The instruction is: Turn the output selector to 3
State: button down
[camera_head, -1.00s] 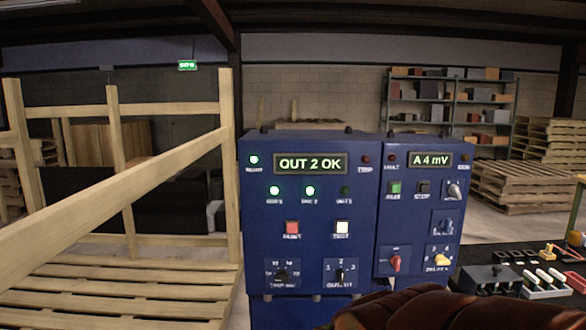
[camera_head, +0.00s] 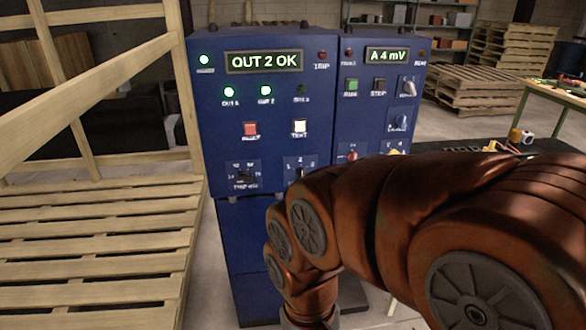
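The output selector (camera_head: 300,172) is a small black knob on a pale-marked plate at the bottom right of the blue left cabinet's face (camera_head: 275,140). It seems to point up toward 2; my arm hides its lower part. The display (camera_head: 264,62) reads "OUT 2 OK". The lamps for outputs 1 (camera_head: 229,92) and 2 (camera_head: 265,90) glow green; the lamp for output 3 (camera_head: 301,88) is dark. My copper-coloured arm crosses the lower right and bends down in front of the cabinet. My gripper is out of the picture.
Another black knob (camera_head: 244,175) sits left of the selector, with red (camera_head: 250,129) and white (camera_head: 300,126) buttons above. The right cabinet (camera_head: 370,115) has more knobs, partly hidden. A wooden pallet frame (camera_head: 100,220) stands close on the left. A dark bench lies behind my arm.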

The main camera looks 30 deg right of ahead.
aim_at(300, 171)
jog(key=u, duration=0.05)
jog(key=k, duration=0.5)
jog(key=u, duration=1.15)
jog(key=i, duration=1.1)
jog(key=z, duration=1.3)
